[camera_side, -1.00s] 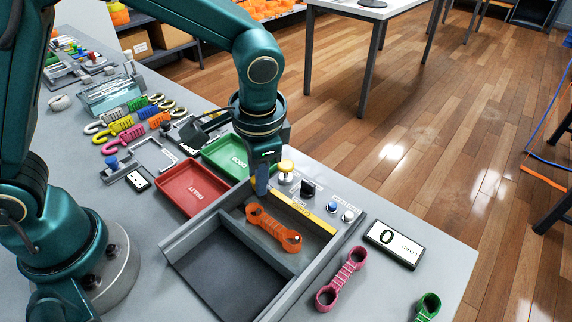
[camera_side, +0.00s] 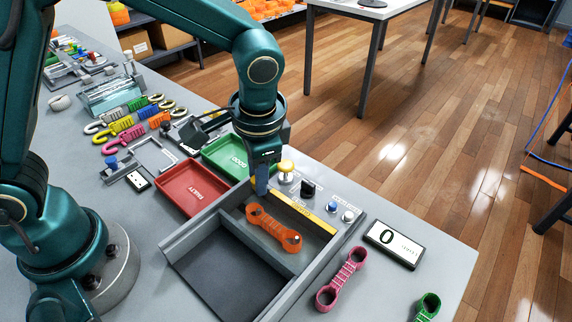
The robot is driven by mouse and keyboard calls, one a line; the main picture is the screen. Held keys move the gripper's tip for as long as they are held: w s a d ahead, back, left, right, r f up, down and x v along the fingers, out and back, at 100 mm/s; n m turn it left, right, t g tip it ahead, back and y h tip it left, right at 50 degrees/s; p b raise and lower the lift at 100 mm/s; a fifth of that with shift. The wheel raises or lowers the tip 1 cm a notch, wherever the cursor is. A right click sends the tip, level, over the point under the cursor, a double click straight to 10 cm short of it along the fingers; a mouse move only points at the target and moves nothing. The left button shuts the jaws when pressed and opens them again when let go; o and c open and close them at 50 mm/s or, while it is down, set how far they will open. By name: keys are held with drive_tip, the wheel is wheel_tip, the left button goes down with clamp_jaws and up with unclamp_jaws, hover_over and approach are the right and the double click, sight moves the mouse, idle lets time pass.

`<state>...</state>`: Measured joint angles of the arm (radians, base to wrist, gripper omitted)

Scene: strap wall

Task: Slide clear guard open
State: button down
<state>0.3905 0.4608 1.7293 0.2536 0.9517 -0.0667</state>
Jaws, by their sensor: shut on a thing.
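My gripper (camera_side: 262,185) points down at the far left corner of the grey fixture (camera_side: 178,240). It is shut on an upright blue handle (camera_side: 262,182), partly hidden by the jaws. The clear guard itself is hard to make out. An orange strap with a ring at each end (camera_side: 268,226) lies in the fixture's far bay, just in front of my gripper. A yellow bar (camera_side: 305,214) runs along the bay's far edge.
A control strip with a yellow button (camera_side: 286,167) and a black switch (camera_side: 308,188) lies behind the bay. Red (camera_side: 192,190) and green (camera_side: 222,152) trays stand to the left. A pink strap (camera_side: 342,280) and a counter display (camera_side: 394,243) lie right.

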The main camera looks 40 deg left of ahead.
drive_tip(key=shift+d, duration=0.1)
idle(0.3)
drive_tip(key=s, duration=0.9)
drive_tip(key=shift+s, duration=0.15)
drive_tip(key=c, duration=0.9)
unclamp_jaws()
drive_tip(key=shift+c, duration=0.2)
drive_tip(key=shift+v, duration=2.6)
